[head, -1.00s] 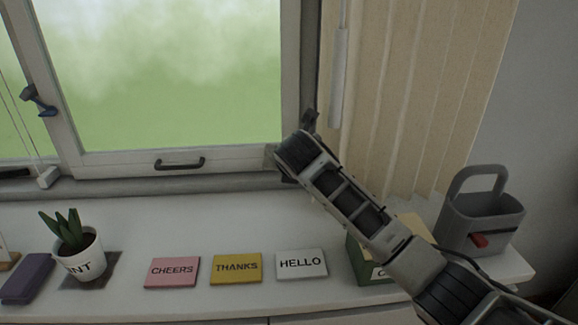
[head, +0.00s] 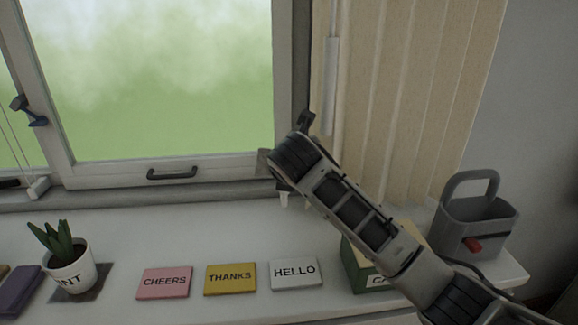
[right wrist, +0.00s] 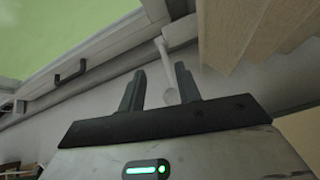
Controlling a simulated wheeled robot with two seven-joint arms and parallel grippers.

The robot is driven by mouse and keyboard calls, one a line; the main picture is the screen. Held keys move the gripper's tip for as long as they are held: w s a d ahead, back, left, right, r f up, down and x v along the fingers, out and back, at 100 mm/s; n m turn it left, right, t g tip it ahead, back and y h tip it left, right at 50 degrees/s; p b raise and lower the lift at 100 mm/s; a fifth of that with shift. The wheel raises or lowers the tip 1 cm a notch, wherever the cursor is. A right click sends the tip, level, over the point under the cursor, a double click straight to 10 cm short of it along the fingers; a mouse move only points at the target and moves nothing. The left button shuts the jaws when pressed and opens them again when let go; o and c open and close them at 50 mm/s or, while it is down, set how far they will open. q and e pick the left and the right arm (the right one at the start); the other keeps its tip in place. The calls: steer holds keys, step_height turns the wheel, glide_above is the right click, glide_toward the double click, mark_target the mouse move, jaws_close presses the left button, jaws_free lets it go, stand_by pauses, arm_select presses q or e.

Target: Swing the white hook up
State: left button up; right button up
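A thin white piece (right wrist: 160,50) with a rounded pale end (right wrist: 171,97) hangs below a thicker white cylinder in the right wrist view; it looks like the white hook. My right gripper (right wrist: 158,84) is open, its two dark fingers apart, with the rounded end showing between and beyond them. I cannot tell whether they touch it. In the head view my right arm reaches to the window's lower right corner and hides most of this spot. Small white tips (head: 284,200) show just under the wrist. My left gripper is not in view.
The window (head: 160,80) has a dark handle (head: 171,173). Beige blinds (head: 400,100) and a white rod (head: 329,85) hang at right. On the sill stand a potted plant (head: 70,262), CHEERS, THANKS and HELLO cards (head: 296,273), a green box (head: 358,268) and a grey caddy (head: 478,225).

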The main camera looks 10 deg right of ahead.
steer(key=v, duration=1.1)
steer(key=shift+s+r+b, duration=0.3)
steer(key=shift+b, duration=0.1)
